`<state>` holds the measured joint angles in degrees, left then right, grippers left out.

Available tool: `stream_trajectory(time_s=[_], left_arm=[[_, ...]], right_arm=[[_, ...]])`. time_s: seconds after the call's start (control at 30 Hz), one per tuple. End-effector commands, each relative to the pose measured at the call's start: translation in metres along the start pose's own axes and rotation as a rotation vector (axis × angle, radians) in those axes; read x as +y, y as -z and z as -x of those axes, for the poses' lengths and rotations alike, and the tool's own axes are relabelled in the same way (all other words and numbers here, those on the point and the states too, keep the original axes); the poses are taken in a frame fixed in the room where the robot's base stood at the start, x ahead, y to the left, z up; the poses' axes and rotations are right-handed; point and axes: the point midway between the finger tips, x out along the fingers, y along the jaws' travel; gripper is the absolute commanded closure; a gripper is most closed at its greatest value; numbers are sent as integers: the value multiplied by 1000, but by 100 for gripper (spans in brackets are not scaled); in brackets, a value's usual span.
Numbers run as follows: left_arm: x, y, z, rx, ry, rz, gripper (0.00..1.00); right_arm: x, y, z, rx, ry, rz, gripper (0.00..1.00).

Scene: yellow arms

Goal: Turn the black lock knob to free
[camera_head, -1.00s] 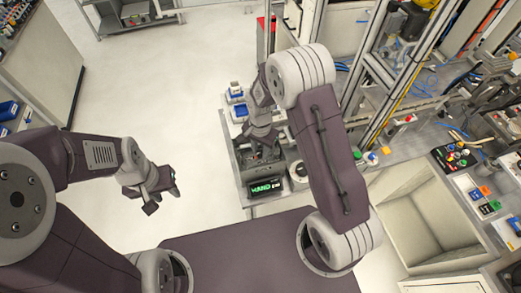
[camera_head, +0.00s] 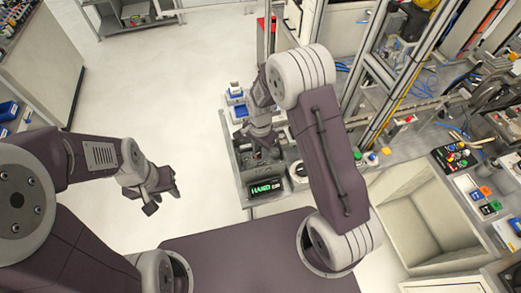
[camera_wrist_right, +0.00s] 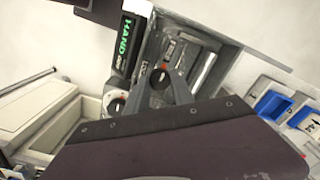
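A black knob (camera_wrist_right: 160,77) with an orange-red mark sits on a grey panel in the right wrist view. The grey fingers of my right gripper (camera_wrist_right: 164,88) stand apart on either side of it; contact cannot be made out. In the head view my right gripper (camera_head: 266,151) points down over the bench unit, and its fingertips are small and partly hidden. A second black knob on a round white dial (camera_wrist_right: 116,105) is beside it; it also shows in the head view (camera_head: 299,171). My left gripper (camera_head: 163,193) is open and empty above the floor.
A black display (camera_head: 266,187) with green "HAND" lettering is at the unit's near edge. Blue-and-white switches (camera_head: 237,103) are behind my right gripper. A beige bin (camera_head: 408,225) and a button box (camera_head: 454,157) lie to the right. The floor at left is clear.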

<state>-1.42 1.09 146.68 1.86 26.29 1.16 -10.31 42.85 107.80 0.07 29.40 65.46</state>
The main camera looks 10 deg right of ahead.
Motion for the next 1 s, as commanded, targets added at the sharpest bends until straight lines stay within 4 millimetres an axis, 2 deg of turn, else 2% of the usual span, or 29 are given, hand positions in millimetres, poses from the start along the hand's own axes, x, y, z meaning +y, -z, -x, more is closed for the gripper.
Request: stream_trajectory(time_s=[0.03,0.07,0.43,0.8,1.0], left_arm=[[0,0,0,0,0,0,64],[0,0,0,0,0,0,64],[0,0,-3,0,0,0,64],[0,-2,-21,0,0,0,64],[0,-2,-22,0,0,0,64]], right_arm=[[0,0,0,-1,-1,0,58],[0,0,0,-1,-1,0,50],[-1,0,6,2,4,1,50],[-1,0,78,2,4,1,50],[0,-1,91,1,0,1,50]])
